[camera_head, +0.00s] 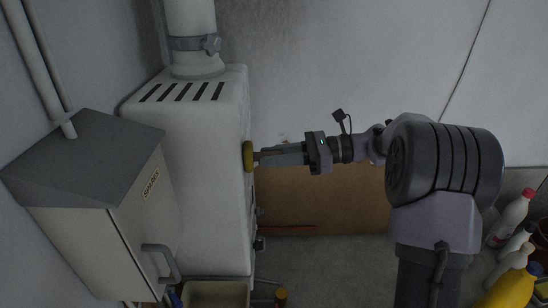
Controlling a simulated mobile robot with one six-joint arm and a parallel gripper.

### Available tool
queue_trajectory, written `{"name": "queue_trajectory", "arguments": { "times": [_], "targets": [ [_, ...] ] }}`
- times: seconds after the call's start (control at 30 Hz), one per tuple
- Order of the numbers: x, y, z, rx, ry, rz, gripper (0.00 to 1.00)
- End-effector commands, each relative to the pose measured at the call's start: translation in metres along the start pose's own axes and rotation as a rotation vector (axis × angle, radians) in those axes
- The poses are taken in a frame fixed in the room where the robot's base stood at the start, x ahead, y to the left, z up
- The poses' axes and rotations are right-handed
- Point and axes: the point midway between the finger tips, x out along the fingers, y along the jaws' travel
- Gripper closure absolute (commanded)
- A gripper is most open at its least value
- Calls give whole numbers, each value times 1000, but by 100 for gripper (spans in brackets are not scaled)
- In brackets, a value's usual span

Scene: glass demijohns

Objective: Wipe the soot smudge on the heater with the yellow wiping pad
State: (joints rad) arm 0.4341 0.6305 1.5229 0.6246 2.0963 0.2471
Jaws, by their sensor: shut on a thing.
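The heater (198,150) is a tall white box with dark slots in its top and a pipe rising from it. My gripper (262,157) reaches in from the right at about the upper part of the heater's right-hand face. It is shut on the yellow wiping pad (248,156), which is seen edge-on and is at or very close to that face; I cannot tell whether it presses on it. The soot smudge is not visible, as that face is turned away from this view.
A grey box with a sloped lid and handle (110,190) stands left of the heater. A brown board (320,203) is behind my arm. Several bottles, one yellow (514,290), stand at the lower right. A tray (215,294) lies below the heater.

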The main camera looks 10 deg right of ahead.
Motion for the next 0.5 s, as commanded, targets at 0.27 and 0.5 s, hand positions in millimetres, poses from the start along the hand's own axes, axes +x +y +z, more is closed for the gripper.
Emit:
{"name": "queue_trajectory", "arguments": {
  "times": [0.27,0.5],
  "targets": [
    [-1,-27,1,0,-1,1,100],
    [-1,-48,3,0,-1,0,100]
  ]
}}
